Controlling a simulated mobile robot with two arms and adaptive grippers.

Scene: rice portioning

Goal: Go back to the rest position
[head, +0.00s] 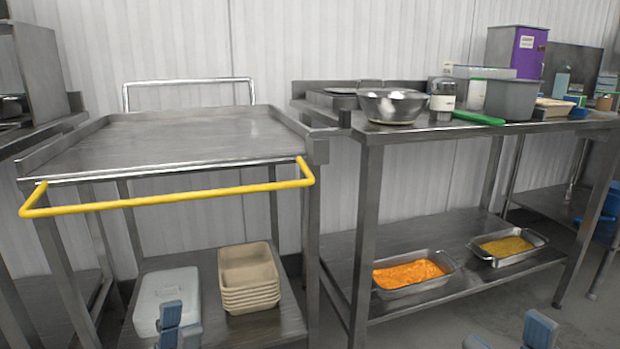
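My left gripper (177,328) shows at the bottom edge as blue finger parts close together, in front of the lower shelf of the left trolley. Its fingers overlap in this view, so I cannot tell whether it is open or shut. My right gripper (508,336) shows at the bottom right as two blue fingertips with a clear gap between them, over the floor. It is open, and I see nothing between its fingers. Most of both grippers is cut off by the frame edge.
A steel trolley (190,140) with a yellow handle (170,197) has a bare top; stacked beige trays (249,277) and a white container (166,292) are below. The right table holds a steel bowl (391,105); orange (410,274) and yellow (506,247) food fills pans underneath.

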